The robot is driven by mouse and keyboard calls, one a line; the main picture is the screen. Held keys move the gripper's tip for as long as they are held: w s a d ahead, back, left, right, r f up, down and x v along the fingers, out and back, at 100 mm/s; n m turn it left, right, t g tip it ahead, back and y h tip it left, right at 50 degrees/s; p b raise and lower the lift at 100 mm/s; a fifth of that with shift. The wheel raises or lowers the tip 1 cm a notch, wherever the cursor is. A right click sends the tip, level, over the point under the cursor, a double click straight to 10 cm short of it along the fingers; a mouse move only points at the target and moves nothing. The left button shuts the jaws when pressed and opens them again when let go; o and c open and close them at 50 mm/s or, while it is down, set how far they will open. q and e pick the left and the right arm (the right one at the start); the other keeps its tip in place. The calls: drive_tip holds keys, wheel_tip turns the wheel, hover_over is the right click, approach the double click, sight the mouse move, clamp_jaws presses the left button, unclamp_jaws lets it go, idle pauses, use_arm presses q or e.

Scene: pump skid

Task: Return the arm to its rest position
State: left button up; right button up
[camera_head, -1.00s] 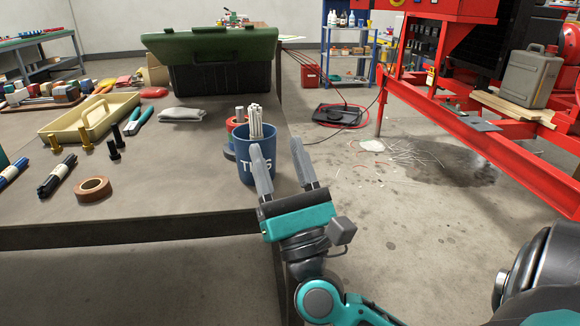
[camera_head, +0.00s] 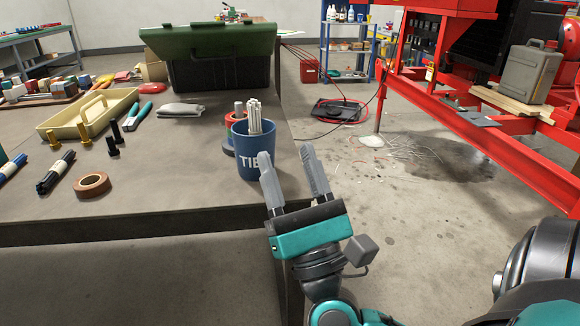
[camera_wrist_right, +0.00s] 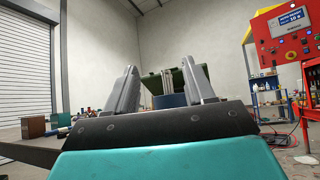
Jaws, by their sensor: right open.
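My right gripper (camera_head: 288,178) is open and empty beside the right front corner of the workbench (camera_head: 150,205) in the head view. Its two fingers point up and away, and the left finger overlaps the right edge of a blue cup (camera_head: 250,162) with white lettering in the picture. The cup stands upright on the bench and holds several white sticks (camera_head: 255,117). In the right wrist view my open fingers (camera_wrist_right: 163,92) have nothing between them up close; the dark blue cup (camera_wrist_right: 170,101) shows beyond them. My left gripper is not in view.
On the bench are a yellow tray (camera_head: 65,131), a green-lidded dark box (camera_head: 220,88), a brown tape roll (camera_head: 92,184), a grey cloth (camera_head: 180,110), and bolts. A red steel skid frame (camera_head: 510,150) stands at right.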

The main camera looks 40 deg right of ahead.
use_arm(q)
drive_tip(key=shift+w, duration=0.1)
